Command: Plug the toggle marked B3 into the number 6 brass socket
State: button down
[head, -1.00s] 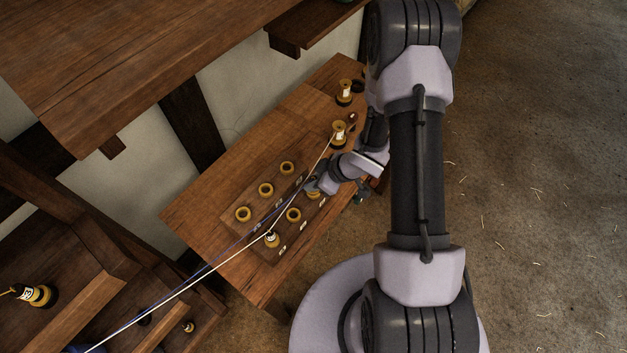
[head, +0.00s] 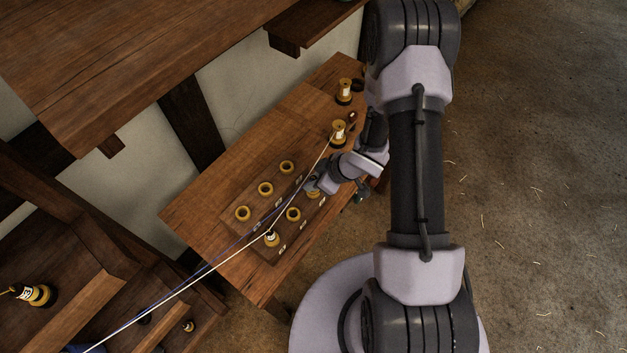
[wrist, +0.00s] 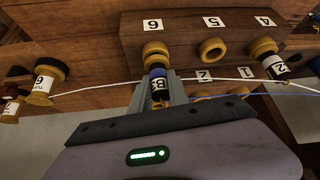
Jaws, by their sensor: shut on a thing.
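My gripper (wrist: 157,100) is shut on the toggle marked B3 (wrist: 158,86), with the white label facing the wrist camera. In the wrist view the far end of the toggle lines up with the brass ring of socket 6 (wrist: 153,47), below the label 6. I cannot tell whether the end is inside the ring or just short of it. In the head view my gripper (head: 313,184) is over the near row of the socket board (head: 272,206), hiding the toggle and most of that socket.
Socket 5 (wrist: 212,49) is empty. Another labelled toggle (wrist: 275,67) is at socket 4. A white rope (wrist: 110,85) runs across near my fingers, and a blue line (wrist: 250,96) runs right. Labelled brass posts (head: 339,131) stand beyond the board. A shelf (head: 140,60) overhangs the left.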

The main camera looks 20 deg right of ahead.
jog(key=shift+f+b, duration=0.3)
jog(key=shift+f, duration=0.15)
jog(key=c, duration=1.5)
grip_release()
jog(key=shift+c, duration=0.2)
jog(key=shift+r, duration=0.1)
jog(key=p+v, duration=0.8)
jog(key=v, duration=0.3)
jog(key=shift+p, duration=0.35)
jog(key=shift+w, duration=0.1)
